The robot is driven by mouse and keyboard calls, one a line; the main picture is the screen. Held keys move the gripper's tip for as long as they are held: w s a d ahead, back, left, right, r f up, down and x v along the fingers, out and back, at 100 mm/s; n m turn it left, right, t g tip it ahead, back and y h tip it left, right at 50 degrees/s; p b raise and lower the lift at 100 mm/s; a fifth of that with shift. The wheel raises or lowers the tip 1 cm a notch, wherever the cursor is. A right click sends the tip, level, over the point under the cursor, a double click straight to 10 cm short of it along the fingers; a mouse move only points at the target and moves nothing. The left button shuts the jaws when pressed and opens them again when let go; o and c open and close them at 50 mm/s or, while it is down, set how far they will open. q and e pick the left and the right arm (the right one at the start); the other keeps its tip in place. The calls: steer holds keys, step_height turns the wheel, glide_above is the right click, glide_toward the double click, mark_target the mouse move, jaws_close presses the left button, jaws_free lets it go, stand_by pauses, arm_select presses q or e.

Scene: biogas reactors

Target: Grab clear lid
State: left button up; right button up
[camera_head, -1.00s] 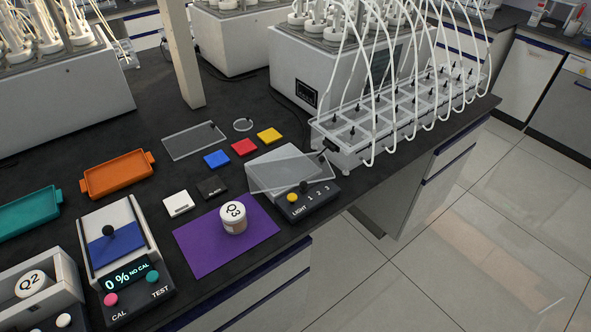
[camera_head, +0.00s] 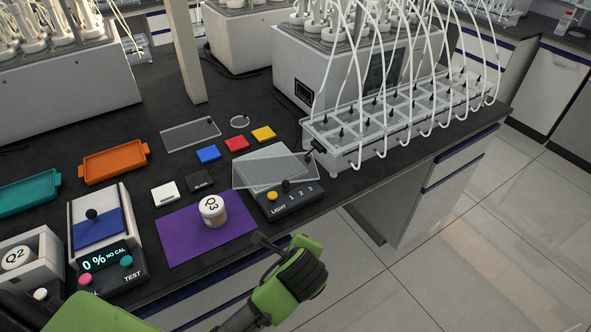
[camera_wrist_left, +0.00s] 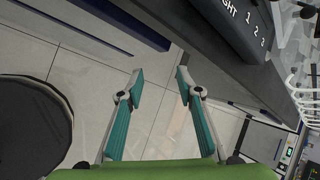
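Several clear pieces show in the head view. A rectangular clear plate with a small dark knob (camera_head: 188,135) lies flat behind the coloured squares. I cannot tell which one is the clear lid. My left arm reaches in low, before the bench's front edge, apart from all three. My left gripper (camera_wrist_left: 160,74) is open and empty in the left wrist view, over floor. My right gripper is not seen.
A jar marked Q3 (camera_head: 212,210) stands on a purple mat (camera_head: 178,236). White and black squares, then blue, red and yellow squares, lie nearby. A rack with white tubes (camera_head: 400,125) stands right of the light box. A post (camera_head: 185,60) rises behind. Open floor lies right.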

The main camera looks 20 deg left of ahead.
arm_select(q)
steer(key=w+d+r+m+t+y, duration=0.2)
steer(key=w+r+m+t+y, duration=0.15)
steer(key=w+r+m, duration=0.9)
steer(key=n, duration=0.1)
glide_toward(309, 161)
steer(key=shift+t, duration=0.45)
steer(key=w+a+f, duration=0.2)
steer(key=shift+w+a+f, duration=0.1)
steer(key=shift+w+f, duration=0.2)
steer(key=shift+p+x, duration=0.5)
steer(key=shift+x, duration=2.15)
steer(key=shift+w+r, duration=0.1)
steer(key=shift+r, duration=0.1)
steer(key=shift+c, duration=0.5)
jaws_close()
